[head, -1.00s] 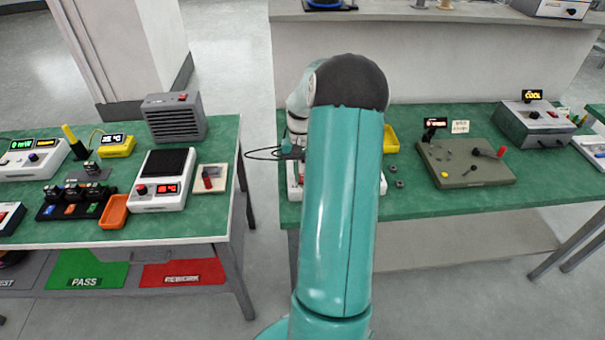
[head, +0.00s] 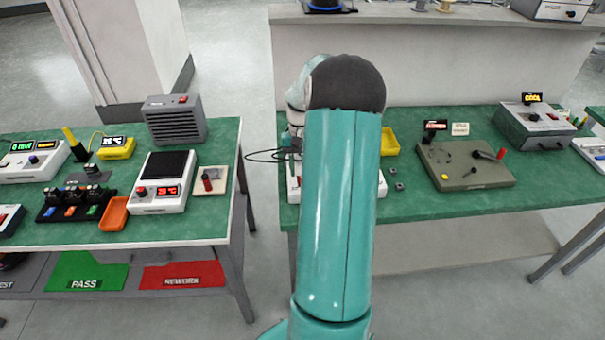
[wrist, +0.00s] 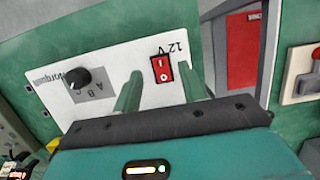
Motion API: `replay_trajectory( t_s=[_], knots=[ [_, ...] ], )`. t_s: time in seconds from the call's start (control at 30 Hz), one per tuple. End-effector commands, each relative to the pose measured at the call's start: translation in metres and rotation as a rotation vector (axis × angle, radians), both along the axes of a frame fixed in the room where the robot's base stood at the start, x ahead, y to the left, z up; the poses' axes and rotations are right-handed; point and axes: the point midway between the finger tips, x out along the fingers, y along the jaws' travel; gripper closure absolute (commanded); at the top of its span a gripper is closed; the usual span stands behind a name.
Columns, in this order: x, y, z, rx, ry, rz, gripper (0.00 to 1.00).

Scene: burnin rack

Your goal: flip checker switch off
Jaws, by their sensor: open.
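In the wrist view a white checker panel (wrist: 112,77) carries a red rocker switch (wrist: 161,69) marked I and O, under a "12 V" label. A black knob (wrist: 77,78) with A, B, C marks sits left of it. My gripper (wrist: 163,67) is open, with one green finger on each side of the switch in the picture. I cannot tell whether either finger touches the panel. In the head view my arm hides most of the white checker (head: 383,184) and my gripper's fingertips.
A yellow bin (head: 391,141) and a grey-green board (head: 465,165) are right of my arm on the green bench (head: 420,203). A gap separates it from the left bench (head: 222,140), which holds a grey heater-like box (head: 175,120) and several devices. A thin cable loops beside my wrist.

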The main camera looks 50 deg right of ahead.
Motion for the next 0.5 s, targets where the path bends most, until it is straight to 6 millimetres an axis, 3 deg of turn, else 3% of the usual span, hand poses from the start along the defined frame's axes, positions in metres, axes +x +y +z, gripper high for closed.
replay_trajectory(
  t_s=[0.3,0.5],
  knots=[
    [0.013,-0.014,0.069,-0.002,-0.002,0.001,0.58],
    [0.018,-0.02,0.099,-0.002,-0.001,0.0,0.58]
  ],
)
